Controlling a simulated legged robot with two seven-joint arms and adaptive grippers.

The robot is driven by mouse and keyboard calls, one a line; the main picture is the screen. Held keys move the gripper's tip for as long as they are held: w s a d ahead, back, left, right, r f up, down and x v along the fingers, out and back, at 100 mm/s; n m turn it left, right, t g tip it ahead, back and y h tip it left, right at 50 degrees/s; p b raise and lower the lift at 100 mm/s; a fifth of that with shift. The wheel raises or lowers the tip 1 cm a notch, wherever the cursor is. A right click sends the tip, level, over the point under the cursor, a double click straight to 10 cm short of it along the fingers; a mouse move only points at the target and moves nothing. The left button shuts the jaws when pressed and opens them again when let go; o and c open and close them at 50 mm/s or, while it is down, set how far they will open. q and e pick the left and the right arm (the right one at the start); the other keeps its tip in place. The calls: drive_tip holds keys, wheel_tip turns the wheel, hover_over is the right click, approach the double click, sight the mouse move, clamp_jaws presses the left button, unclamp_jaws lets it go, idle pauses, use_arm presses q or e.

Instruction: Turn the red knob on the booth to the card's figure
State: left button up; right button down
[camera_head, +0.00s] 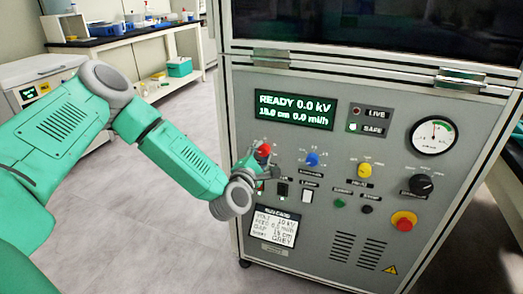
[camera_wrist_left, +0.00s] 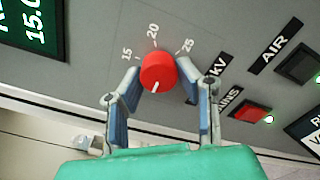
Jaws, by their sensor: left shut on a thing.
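The red knob (camera_head: 263,150) is on the booth's grey front panel (camera_head: 320,215), below the lit display (camera_head: 295,109). In the left wrist view the red knob (camera_wrist_left: 158,72) has a white pointer line at its lower edge, facing away from the visible 15, 20 and 25 marks. My left gripper (camera_head: 259,165) is at the knob, its two fingers closed against opposite sides of it. The run card (camera_head: 273,228) is low on the panel; its VOLT line seems to read 10 kV, but the print is small. The display reads READY 0.0 kV. My right gripper is out of view.
A blue knob (camera_head: 312,159), yellow knob (camera_head: 364,170) and black knob (camera_head: 420,184) lie to the right. Below are small switches and a red stop button (camera_head: 404,221) on yellow. A red rocker switch (camera_wrist_left: 249,113) is close beside the right finger. Open floor lies left.

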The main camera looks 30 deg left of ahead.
use_arm(q)
drive_tip(key=m+p, duration=0.1)
drive_tip(key=m, duration=0.1)
drive_tip(key=m+p, duration=0.1)
drive_tip(key=m, duration=0.1)
drive_tip(key=shift+d+m, duration=0.2)
drive_tip(key=shift+m, duration=0.8)
drive_tip(key=shift+s+f+p, duration=0.1)
drive_tip(key=shift+f+p, duration=0.05)
drive_tip(key=shift+p, duration=0.15)
drive_tip(key=o, duration=1.1)
drive_tip(key=shift+d, duration=0.1)
drive_tip(key=v, duration=1.1)
drive_tip(key=shift+s, duration=0.4)
